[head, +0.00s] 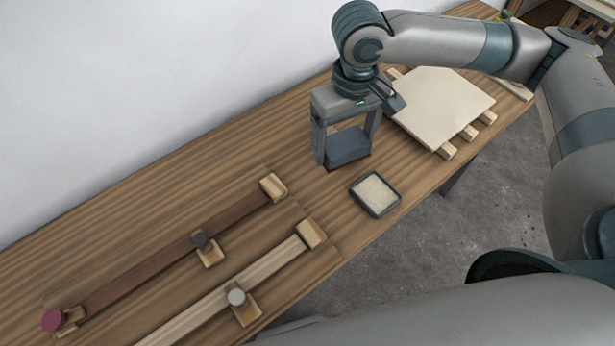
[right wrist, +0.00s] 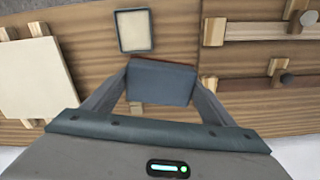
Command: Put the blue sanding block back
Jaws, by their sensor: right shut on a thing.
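The blue sanding block (head: 347,147) is a dark blue-grey block with a thin reddish-brown layer along its bottom. My right gripper (head: 345,150) is shut on it, with one finger on each side. The block is at or just above the bench top; I cannot tell whether it touches. It also shows in the right wrist view (right wrist: 161,83), between both fingers. A shallow dark-rimmed tray with a pale inside (head: 353,190) lies in front of the block and to its right, apart from it; it also shows in the right wrist view (right wrist: 117,32). My left gripper is out of view.
A pale plywood panel (head: 440,105) rests on wooden strips at the back right. Two long strips, one dark (head: 150,259) and one pale (head: 215,290), lie in wooden holders with knobs at the left.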

